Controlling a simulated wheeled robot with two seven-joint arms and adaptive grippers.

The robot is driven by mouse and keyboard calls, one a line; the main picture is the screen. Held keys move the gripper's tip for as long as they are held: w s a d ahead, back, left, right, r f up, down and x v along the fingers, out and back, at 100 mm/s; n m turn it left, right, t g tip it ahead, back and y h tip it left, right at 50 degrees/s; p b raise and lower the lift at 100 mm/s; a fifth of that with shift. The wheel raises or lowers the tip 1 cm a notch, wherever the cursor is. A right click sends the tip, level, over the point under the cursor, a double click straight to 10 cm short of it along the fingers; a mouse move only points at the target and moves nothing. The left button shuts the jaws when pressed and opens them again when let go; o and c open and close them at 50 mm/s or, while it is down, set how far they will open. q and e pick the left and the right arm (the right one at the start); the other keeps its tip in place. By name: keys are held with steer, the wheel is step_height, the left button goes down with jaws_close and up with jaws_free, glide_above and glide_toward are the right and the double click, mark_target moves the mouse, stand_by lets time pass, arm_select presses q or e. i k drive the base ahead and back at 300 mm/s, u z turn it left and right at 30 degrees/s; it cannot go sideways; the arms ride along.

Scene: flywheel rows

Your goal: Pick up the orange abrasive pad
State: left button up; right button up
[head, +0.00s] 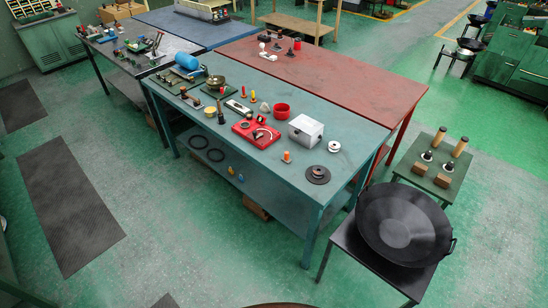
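No clear flat orange pad stands out at this size. Small orange items show on the teal workbench (262,172): an orange piece (286,156) near the front edge, and an upright orange-red piece (243,91) toward the back. I cannot tell whether either is the abrasive pad. Neither of my grippers is in view.
The bench also bears a red tray (243,133), red cup (281,110), silver box (305,131), white spool (334,146), dark disc (317,175) and blue cylinder (187,61). A large black pan (403,222) stands at right.

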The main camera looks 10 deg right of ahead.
mark_target(286, 159)
steer(key=u, duration=0.3)
steer(key=i, duration=1.25)
steer(key=z, duration=0.45)
